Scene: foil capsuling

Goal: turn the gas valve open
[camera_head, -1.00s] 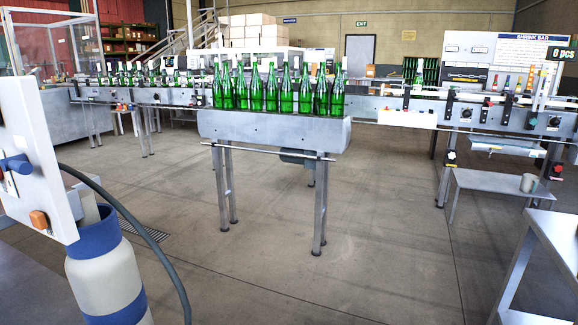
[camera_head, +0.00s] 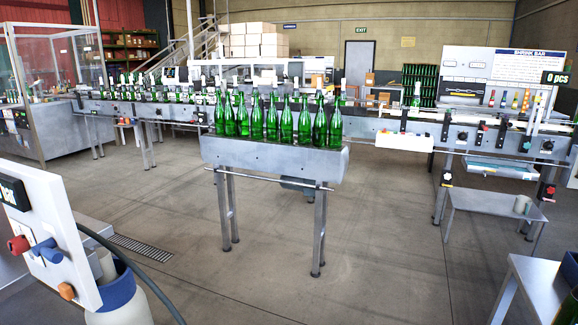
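No part is plainly marked as the gas valve. At the left edge a white panel (camera_head: 62,222) carries a red knob (camera_head: 18,244), a blue handle (camera_head: 47,251) and an orange button (camera_head: 67,291). Below it stands a white cylinder (camera_head: 118,312) with a blue collar (camera_head: 121,290), cut off by the lower edge. A dark hose (camera_head: 140,268) curves from behind the panel past the cylinder. A small red knob (camera_head: 549,191) also shows on the line at the right. Neither of my grippers is in view.
A table with several green bottles (camera_head: 272,122) stands ahead in the middle. A conveyor line (camera_head: 440,130) runs behind it. The floor in the middle is clear.

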